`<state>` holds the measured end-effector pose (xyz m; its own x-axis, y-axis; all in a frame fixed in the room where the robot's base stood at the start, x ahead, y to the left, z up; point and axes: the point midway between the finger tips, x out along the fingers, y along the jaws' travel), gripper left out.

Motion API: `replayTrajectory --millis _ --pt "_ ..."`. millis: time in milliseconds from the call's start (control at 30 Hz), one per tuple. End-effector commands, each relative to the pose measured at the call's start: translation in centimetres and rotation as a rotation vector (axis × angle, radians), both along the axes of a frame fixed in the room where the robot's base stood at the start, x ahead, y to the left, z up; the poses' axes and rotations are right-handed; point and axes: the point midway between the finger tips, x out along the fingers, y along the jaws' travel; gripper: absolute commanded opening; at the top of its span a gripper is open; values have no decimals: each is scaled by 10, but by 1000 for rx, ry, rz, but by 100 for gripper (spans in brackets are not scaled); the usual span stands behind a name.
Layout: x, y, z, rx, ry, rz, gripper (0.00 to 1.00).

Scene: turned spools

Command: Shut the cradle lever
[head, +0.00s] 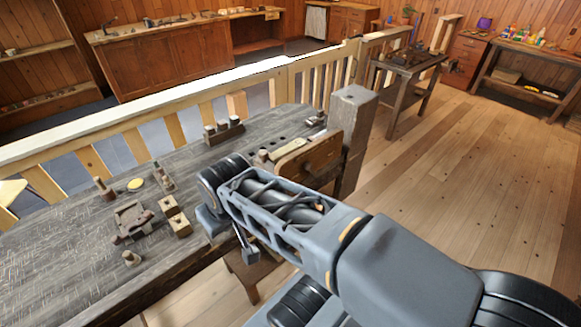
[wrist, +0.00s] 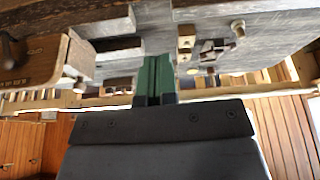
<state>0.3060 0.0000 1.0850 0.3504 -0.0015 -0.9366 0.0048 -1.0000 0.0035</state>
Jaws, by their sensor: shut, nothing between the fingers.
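The cradle (head: 133,220) appears to be the dark brown wooden piece on the grey bench, left of my arm. It also seems to show in the wrist view (wrist: 213,50), right of my fingers. Its lever is too small to make out, so I cannot tell its angle. My gripper (wrist: 156,62) is shut and empty, its green fingers together in the wrist view. The fingers are apart from the cradle. In the head view my wrist is over the bench's front edge, right of the cradle, and the fingertips are hard to see.
A small spool (head: 131,258) stands in front of the cradle. Behind are upright pegs, a yellow disc (head: 136,184) and a rack of spools (head: 223,130). A wooden vise (head: 310,160) is at the bench's right end.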

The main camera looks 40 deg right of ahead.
Motion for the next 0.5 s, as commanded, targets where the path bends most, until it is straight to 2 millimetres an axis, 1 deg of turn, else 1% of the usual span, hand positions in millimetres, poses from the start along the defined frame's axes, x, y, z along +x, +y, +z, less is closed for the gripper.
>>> replayTrajectory --millis 233,300,367,467,500 --pt "0 0 0 0 0 1 0" --pt "-1 -2 -4 -17 18 16 0" --pt "-2 -6 -11 -57 63 54 0" --pt "-9 -23 -35 -187 215 193 0" --pt "-13 -33 -47 -257 309 281 0"
